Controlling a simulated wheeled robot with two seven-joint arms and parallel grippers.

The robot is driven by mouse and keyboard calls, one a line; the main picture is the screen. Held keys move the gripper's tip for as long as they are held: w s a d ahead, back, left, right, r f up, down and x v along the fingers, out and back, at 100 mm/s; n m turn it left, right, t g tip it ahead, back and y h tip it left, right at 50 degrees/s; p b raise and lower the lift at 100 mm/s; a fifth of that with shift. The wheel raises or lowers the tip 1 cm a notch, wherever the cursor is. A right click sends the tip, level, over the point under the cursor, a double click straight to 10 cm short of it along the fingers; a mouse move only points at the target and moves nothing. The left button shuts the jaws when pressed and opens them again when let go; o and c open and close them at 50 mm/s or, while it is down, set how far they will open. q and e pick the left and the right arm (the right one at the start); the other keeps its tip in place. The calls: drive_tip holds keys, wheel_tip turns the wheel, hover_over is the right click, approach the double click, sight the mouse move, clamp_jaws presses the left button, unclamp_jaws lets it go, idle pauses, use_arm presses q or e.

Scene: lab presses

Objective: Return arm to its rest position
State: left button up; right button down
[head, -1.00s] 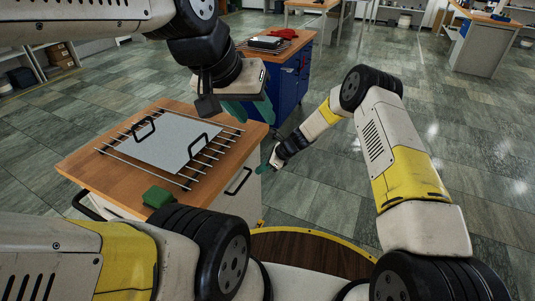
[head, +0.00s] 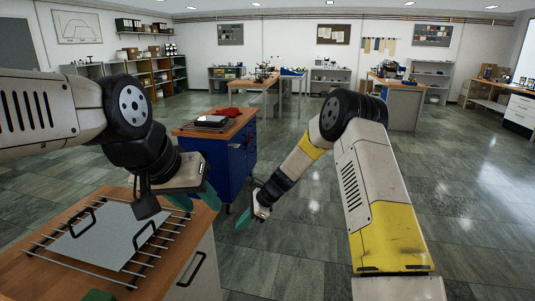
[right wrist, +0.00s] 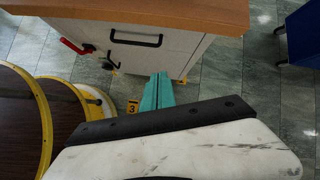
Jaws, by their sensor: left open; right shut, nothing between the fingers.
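My left gripper (head: 195,197) is open and empty in the head view, in the air by the right edge of the near wooden-topped cabinet (head: 35,285). Its teal fingers are partly hidden behind the gripper body. My right gripper (head: 243,221) hangs to the right of that cabinet, clear of it, pointing down. In the right wrist view its teal fingers (right wrist: 158,92) are together with nothing between them, in front of the cabinet's pale drawer front (right wrist: 150,55).
A grey plate (head: 100,236) with two black handles lies on a metal rod rack on the cabinet. A green block (head: 98,296) sits at its front. A blue cabinet (head: 230,160) stands behind, carrying a dark device and red cloth. Floor to the right is clear.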

drive_tip(key=s+d+r+n+t+h, duration=0.1)
drive_tip(key=s+d+r+n, duration=0.25)
drive_tip(key=r, duration=0.45)
drive_tip(key=s+d+r+n+t, duration=0.1)
drive_tip(key=s+d+r+n, duration=0.15)
drive_tip(key=d+r, duration=0.4)
drive_tip(key=s+d+r+n+h, duration=0.1)
drive_tip(key=s+d+r+n, duration=0.25)
drive_tip(key=r, duration=0.55)
drive_tip(key=s+d+r+n+t+h, duration=0.1)
drive_tip(key=s+d+r+n, duration=0.1)
drive_tip(key=s+d, duration=0.2)
drive_tip(key=s+d+r+n+t+h, duration=0.1)
drive_tip(key=s+d+r+n, duration=0.1)
drive_tip(key=s, duration=0.8)
drive_tip(key=s+d+r+n+t+h, duration=0.1)
drive_tip(key=s+d+r+n, duration=0.2)
drive_tip(key=s+d, duration=0.2)
drive_tip(key=shift+s+d+t, duration=0.3)
drive_tip(key=shift+s+d, duration=0.05)
drive_tip(key=shift+s, duration=0.9)
